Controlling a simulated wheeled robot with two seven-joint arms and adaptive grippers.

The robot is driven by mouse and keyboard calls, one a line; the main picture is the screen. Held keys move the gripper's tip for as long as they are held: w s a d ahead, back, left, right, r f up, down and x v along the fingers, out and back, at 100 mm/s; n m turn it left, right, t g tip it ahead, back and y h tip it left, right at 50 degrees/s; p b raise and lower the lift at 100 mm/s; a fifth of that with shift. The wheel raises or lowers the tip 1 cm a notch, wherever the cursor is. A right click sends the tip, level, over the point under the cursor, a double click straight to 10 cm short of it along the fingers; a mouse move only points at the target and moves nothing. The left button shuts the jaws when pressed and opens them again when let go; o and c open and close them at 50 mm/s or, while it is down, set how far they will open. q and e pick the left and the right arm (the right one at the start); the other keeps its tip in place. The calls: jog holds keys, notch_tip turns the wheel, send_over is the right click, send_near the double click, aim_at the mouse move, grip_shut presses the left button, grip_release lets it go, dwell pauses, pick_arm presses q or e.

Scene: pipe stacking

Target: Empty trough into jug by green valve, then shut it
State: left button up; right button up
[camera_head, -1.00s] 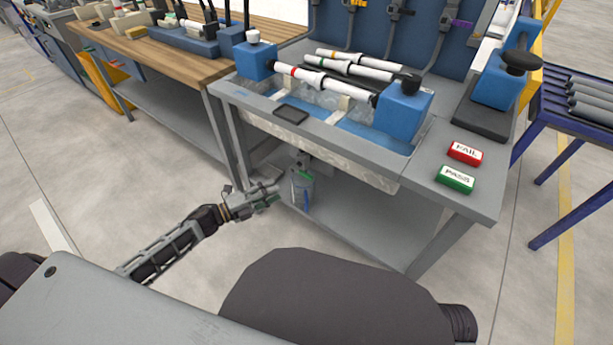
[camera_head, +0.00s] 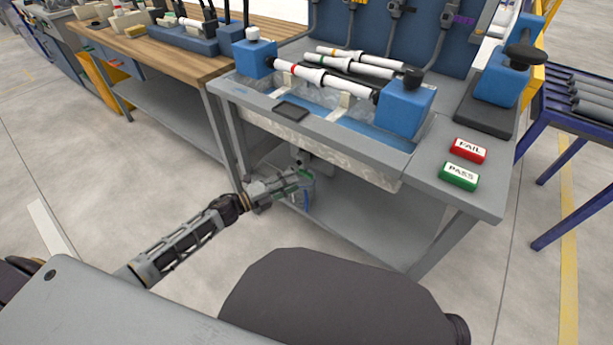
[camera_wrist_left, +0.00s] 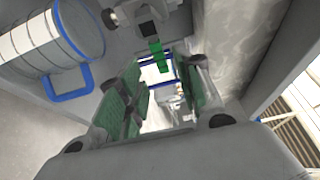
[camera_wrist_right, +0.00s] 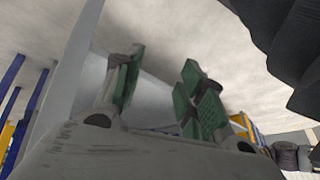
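The trough (camera_head: 320,151) is a clear-walled tank set into the grey bench, with pipes lying across its top. The jug (camera_head: 308,193) stands below it on the lower shelf, mostly behind my left gripper (camera_head: 298,181). In the left wrist view the jug (camera_wrist_left: 45,35) is pale with a blue rim and blue handle. The green valve lever (camera_wrist_left: 157,55) shows just beyond my left fingertips, under a grey fitting. My left gripper (camera_wrist_left: 160,88) is open, with the lever ahead of the gap between its fingers, apparently not gripped. My right gripper (camera_wrist_right: 160,75) is open and empty, away from the bench.
Blue clamp blocks (camera_head: 404,108) hold a white pipe above the trough. Red FAIL (camera_head: 468,150) and green PASS (camera_head: 459,176) blocks sit on the bench's right side. The bench legs and lower shelf (camera_head: 370,225) border the space around the jug.

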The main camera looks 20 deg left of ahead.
aim_at(305, 175)
pick_arm(q)
jog(key=shift+b+x, duration=0.35)
jog(key=shift+x, duration=1.2)
jog(key=shift+b+x, duration=0.45)
jog(key=shift+x, duration=1.45)
pick_arm(e)
jog(key=f, duration=0.4)
jog(key=shift+s+a+t+y, duration=0.1)
jog(key=shift+a+t+y, duration=0.2)
jog(key=shift+a, duration=0.1)
jog(key=shift+r, duration=0.2)
pick_arm(q)
grip_shut()
pick_arm(e)
jog(key=shift+r, duration=0.1)
